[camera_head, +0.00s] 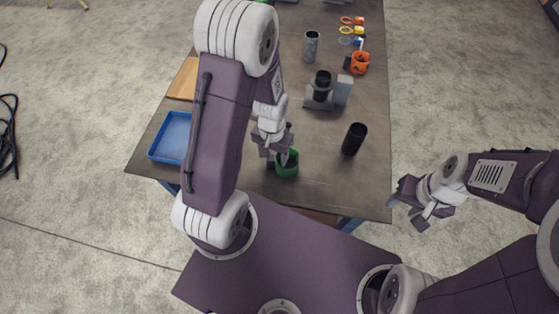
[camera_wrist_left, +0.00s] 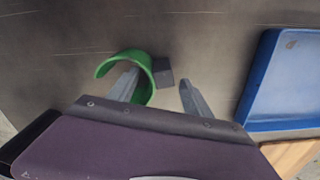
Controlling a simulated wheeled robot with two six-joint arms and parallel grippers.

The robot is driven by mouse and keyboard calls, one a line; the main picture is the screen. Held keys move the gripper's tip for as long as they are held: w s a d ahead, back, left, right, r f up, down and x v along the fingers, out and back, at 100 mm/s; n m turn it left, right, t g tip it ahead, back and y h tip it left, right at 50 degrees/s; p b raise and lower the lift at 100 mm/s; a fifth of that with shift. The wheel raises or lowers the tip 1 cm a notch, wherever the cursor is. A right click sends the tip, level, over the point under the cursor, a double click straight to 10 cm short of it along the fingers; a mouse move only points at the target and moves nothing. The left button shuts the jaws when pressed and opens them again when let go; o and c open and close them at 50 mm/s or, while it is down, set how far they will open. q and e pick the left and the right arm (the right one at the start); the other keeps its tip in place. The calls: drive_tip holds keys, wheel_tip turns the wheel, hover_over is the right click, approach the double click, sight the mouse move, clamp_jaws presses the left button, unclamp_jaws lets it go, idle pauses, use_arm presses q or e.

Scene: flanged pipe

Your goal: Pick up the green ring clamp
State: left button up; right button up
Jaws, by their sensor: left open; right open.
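The green ring clamp (camera_head: 288,166) stands on the table near its front edge. In the left wrist view the green ring clamp (camera_wrist_left: 141,59) shows as an open curved band with a small dark grey block (camera_wrist_left: 163,73) on its side. My left gripper (camera_head: 274,156) is open at the clamp. In the wrist view one finger overlaps the ring's opening and the other is beyond the block, so the block lies between the left gripper's fingers (camera_wrist_left: 160,88). I cannot tell whether they touch. My right gripper (camera_head: 408,206) is open and empty, off the table's right edge.
A blue tray (camera_head: 157,157) and a wooden board (camera_head: 184,80) lie at the left. A black cylinder (camera_head: 354,139), a grey pipe fitting (camera_head: 320,97), a grey tube (camera_head: 311,46) and an orange clamp (camera_head: 360,63) stand further right and back. The front right table area is clear.

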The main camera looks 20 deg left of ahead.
use_arm(q)
drive_tip(key=shift+f, duration=0.55)
drive_tip(key=shift+w+f, duration=0.1)
drive_tip(key=shift+f, duration=0.05)
clamp_jaws()
idle(0.9)
